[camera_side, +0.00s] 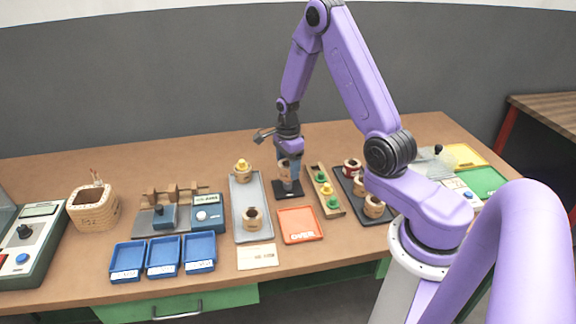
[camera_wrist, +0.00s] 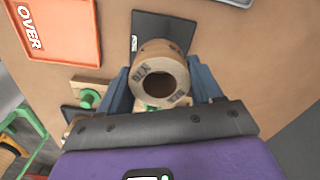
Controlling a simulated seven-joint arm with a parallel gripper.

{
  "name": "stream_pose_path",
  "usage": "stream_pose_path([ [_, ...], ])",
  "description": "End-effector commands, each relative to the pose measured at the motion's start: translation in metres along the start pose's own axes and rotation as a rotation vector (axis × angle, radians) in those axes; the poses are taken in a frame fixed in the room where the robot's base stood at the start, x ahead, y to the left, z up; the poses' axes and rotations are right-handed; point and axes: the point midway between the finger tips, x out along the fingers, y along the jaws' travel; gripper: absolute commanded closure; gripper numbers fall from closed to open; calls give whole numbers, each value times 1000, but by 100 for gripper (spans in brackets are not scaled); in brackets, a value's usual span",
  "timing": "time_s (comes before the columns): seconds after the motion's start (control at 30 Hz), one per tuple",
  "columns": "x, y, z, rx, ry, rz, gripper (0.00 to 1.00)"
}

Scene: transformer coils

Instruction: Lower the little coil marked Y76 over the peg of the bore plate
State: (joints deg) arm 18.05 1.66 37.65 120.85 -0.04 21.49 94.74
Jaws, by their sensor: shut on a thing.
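The tan and brown coil (camera_wrist: 160,78) is between the two blue fingers of my gripper (camera_wrist: 160,90) in the wrist view. Dark lettering on its rim appears upside down and I cannot read it surely. Its dark bore faces the camera. The black bore plate (camera_wrist: 165,28) lies beyond it on the bench. In the side view my gripper (camera_side: 287,158) holds the coil (camera_side: 285,173) upright over the bore plate (camera_side: 288,190). The peg is hidden by the coil, and I cannot tell whether the coil is around it or touches the plate.
An orange tray (camera_side: 300,224) marked OVER lies in front of the plate. A wooden rack (camera_side: 335,207) with green and yellow pieces stands close on the right, then a dark tray (camera_side: 380,219) with several coils. A grey tray (camera_side: 250,197) with two coils is on the left.

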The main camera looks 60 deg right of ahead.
Motion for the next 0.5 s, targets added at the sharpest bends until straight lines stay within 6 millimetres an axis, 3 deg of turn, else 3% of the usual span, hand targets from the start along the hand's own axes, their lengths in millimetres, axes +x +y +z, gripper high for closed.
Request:
stream_pose_path([
  [0.5, 12, 0, 0, -1, 0, 0, 70],
])
